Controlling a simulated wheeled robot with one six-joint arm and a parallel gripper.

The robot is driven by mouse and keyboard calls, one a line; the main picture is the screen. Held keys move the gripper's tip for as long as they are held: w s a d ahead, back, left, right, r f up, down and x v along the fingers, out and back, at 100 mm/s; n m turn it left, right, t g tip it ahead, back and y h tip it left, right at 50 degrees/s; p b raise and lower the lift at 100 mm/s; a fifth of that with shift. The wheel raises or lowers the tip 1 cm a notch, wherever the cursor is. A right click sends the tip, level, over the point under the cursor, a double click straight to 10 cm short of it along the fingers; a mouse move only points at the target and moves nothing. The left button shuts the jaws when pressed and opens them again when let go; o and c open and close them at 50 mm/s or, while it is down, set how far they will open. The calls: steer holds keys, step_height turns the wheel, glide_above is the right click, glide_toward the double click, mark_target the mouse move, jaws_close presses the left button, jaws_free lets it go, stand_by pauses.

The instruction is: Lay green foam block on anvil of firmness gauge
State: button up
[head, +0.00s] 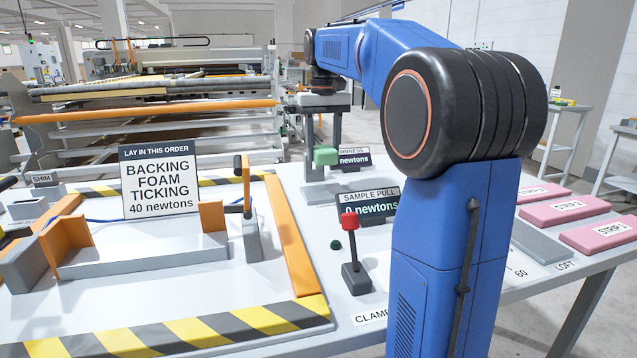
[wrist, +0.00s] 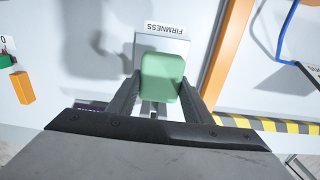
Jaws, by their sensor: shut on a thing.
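The green foam block (head: 326,156) is between my gripper's fingertips (wrist: 162,84), and the gripper is shut on it. In the wrist view the block (wrist: 163,70) sits between the two dark fingers, over the pale plate marked FIRMNESS. In the head view my gripper (head: 325,150) points down, with the block low between its fingers above the firmness gauge's pale base (head: 316,193). The gauge's display (head: 357,157) is just right of the block, partly hidden by my arm. The anvil is mostly hidden under the block; I cannot tell if they touch.
An orange rail (head: 290,235) runs left of the gauge, bordering the striped frame with a lay-order sign (head: 158,180). A SAMPLE PULL display (head: 367,206) and a red-knobbed lever (head: 352,250) stand in front. Pink strips (head: 567,210) lie at right.

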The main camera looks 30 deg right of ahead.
mark_target(324, 147)
steer(key=shift+s+f, duration=0.1)
steer(key=shift+f, duration=4.1)
steer(key=shift+f, duration=0.1)
steer(key=o, duration=1)
step_height(324, 147, up, 12)
steer(key=shift+f, duration=0.2)
steer(key=shift+r, duration=0.35)
